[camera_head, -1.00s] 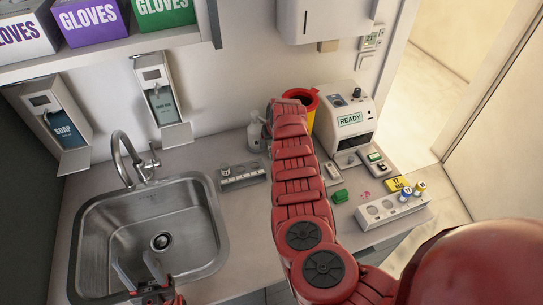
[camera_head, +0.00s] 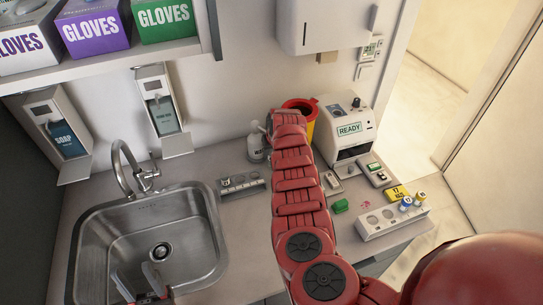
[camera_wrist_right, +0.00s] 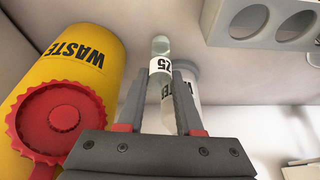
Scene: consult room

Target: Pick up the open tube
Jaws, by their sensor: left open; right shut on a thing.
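A clear tube (camera_wrist_right: 160,62) with a white label shows in the right wrist view, between the fingertips of my right gripper (camera_wrist_right: 160,85). The gripper is shut on it. One clear, rounded end sticks out past the fingers; I cannot tell from here whether the tube has a cap. In the head view my red right arm hides the right gripper and this tube. My left gripper (camera_head: 138,283) is open and empty over the sink at the lower left.
A yellow waste bin with a red lid (camera_wrist_right: 62,118) is close beside my right gripper. A white bottle (camera_head: 256,150) stands near it. A machine reading READY (camera_head: 346,128), a green block (camera_head: 340,206), a small rack (camera_head: 240,183) and the sink (camera_head: 150,240) take up the counter.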

